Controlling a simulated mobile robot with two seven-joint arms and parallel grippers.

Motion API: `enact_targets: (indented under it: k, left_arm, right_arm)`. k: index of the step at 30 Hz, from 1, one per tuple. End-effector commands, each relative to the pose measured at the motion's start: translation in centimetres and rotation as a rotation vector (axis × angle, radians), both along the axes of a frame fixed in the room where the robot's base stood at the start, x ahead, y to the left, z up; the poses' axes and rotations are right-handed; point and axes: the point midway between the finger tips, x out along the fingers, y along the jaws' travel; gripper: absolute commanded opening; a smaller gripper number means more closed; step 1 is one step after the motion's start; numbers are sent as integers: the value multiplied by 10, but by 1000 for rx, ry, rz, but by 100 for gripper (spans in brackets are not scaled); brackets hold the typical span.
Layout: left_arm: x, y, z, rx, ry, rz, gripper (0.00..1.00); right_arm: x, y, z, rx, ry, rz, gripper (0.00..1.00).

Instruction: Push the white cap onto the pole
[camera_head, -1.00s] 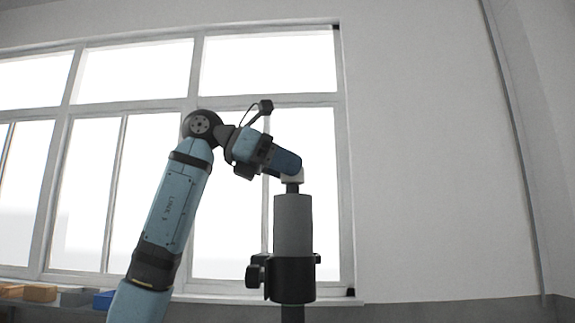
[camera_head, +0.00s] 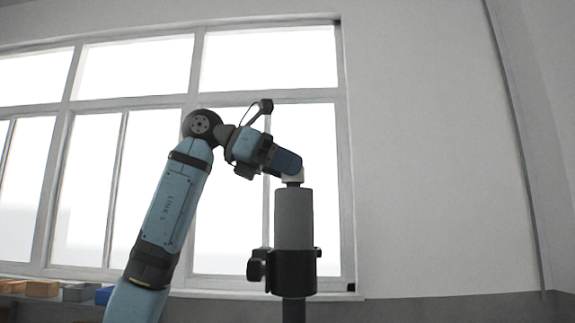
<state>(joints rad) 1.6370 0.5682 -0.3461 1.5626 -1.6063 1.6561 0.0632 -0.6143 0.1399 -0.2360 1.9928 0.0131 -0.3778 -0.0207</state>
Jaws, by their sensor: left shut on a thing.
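The white cap (camera_head: 293,178) is a small pale piece at the end of my left gripper (camera_head: 291,172), over the top of the pole (camera_head: 293,222). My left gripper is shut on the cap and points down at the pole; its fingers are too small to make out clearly. The pole is an upright grey cylinder. I cannot tell how far the cap is around that section. My right gripper is not in view.
A black clamp (camera_head: 292,273) with a side knob grips the pole's lower part. A large window (camera_head: 269,101) fills the wall behind. Blue and orange bins (camera_head: 42,289) stand at the lower left. The area right of the pole is clear.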

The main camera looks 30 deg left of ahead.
Motion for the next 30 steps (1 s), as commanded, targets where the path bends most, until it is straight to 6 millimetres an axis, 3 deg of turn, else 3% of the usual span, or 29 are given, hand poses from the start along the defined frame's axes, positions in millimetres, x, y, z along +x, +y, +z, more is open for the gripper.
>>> enact_targets:
  k: [30]
  left_arm:
    - [0, -1, -9, 0, 0, -1, 20]
  right_arm:
    - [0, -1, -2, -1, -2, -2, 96]
